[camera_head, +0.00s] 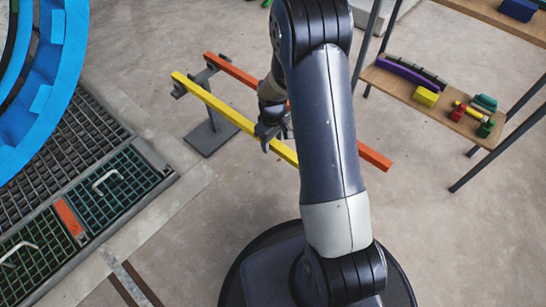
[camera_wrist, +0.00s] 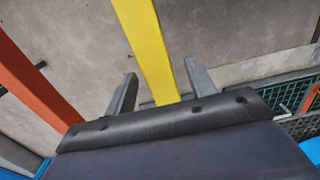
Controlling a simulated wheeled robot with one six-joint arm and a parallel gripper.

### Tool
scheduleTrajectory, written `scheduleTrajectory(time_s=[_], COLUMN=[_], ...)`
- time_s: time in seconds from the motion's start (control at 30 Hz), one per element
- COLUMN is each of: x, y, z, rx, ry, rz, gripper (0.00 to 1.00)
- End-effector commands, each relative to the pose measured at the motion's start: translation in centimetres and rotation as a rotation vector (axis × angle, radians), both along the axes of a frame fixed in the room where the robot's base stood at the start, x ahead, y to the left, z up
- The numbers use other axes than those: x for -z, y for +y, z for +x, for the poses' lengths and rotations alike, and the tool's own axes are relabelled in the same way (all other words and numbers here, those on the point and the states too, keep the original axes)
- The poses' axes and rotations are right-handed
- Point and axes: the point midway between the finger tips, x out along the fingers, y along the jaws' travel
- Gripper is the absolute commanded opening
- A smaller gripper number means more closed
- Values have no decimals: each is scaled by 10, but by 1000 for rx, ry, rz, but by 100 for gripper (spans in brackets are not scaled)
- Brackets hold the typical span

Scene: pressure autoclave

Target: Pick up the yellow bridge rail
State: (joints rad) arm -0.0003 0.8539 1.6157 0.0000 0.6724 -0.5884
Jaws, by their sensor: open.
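The yellow bridge rail (camera_head: 210,98) is a long straight bar, its left end resting on a grey stand (camera_head: 208,137). My arm hides its right part in the head view. My gripper (camera_head: 267,138) is at the rail's middle part. In the wrist view the yellow rail (camera_wrist: 147,45) runs between the two spread fingers of my gripper (camera_wrist: 160,70), with gaps on both sides. The fingers are open and not closed on it. I cannot tell how deep the rail sits between them.
An orange rail (camera_head: 375,157) runs beside the yellow one and shows at the left in the wrist view (camera_wrist: 35,75). A blue ring (camera_head: 65,75) and floor grating (camera_head: 110,190) lie left. A wooden shelf (camera_head: 405,92) with coloured parts stands right. Bare floor lies around the stand.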

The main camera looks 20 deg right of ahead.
Motion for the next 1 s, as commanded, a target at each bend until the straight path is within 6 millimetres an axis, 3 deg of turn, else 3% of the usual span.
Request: scheduleTrajectory(time_s=[0.03, 0.1, 0.33, 1.0], x=[12, 17, 16, 16], y=[0, 0, 0, 0], z=[0, 0, 0, 0], rx=[0, 0, 0, 0], ry=[2, 0, -1, 0], rz=[0, 0, 1, 0], gripper=[53, 53, 52, 0])
